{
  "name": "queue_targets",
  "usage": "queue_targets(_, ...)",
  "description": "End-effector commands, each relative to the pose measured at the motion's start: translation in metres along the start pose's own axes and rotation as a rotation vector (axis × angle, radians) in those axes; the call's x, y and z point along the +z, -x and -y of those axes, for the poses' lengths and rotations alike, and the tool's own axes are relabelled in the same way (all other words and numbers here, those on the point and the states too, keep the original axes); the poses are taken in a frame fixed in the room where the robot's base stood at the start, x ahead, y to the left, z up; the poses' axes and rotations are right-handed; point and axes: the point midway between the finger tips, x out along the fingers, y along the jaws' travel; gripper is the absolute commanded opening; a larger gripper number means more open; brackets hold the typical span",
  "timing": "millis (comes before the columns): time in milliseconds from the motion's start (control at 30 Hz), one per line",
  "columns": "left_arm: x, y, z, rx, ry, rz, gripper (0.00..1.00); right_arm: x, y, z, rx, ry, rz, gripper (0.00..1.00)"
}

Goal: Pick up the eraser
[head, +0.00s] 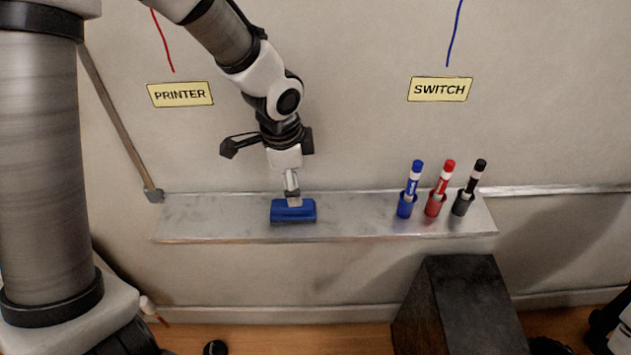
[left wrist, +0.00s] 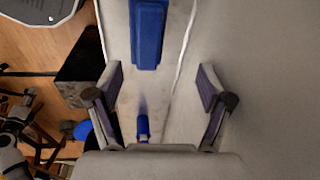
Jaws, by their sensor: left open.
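The blue eraser (head: 293,214) lies on the left part of a pale metal ledge (head: 360,214) along the wall. My left gripper (head: 292,196) points down over it, with its tip overlapping the eraser's upper edge in the head view. In the left wrist view the gripper (left wrist: 162,82) is open and empty. There the eraser (left wrist: 148,38) shows at the top of the picture, cut off by the edge. Its near end is about level with the fingertips, closer to the left finger. I cannot tell whether the gripper touches it.
Blue (head: 410,188), red (head: 440,190) and black (head: 469,188) markers stand upright in holders at the ledge's right end. The ledge between eraser and markers is clear. A dark box (head: 460,305) stands below. PRINTER (head: 180,94) and SWITCH (head: 440,89) labels are on the wall.

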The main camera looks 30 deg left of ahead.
Motion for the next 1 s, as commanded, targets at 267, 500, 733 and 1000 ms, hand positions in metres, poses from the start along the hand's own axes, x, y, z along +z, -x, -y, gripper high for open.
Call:
queue_targets(267,0.001,-0.038,-0.003,0.003,-0.001,0.002,0.8,0.002,-0.006,0.0,0.0,0.0,0.005,0.4)
queue_targets(500,0.001,-0.076,-0.004,0.003,0.0,0.001,0.8,0.001,-0.015,0.0,0.0,0.0,0.003,0.4)
queue_targets(733,0.001,-0.076,-0.004,0.002,0.001,0.0,0.72,0.001,-0.014,0.0,0.0,0.0,0.003,0.4)
queue_targets(1000,0.001,-0.076,-0.004,0.002,0.001,0.0,0.14,0.001,-0.014,0.0,0.0,0.0,0.003,0.4)
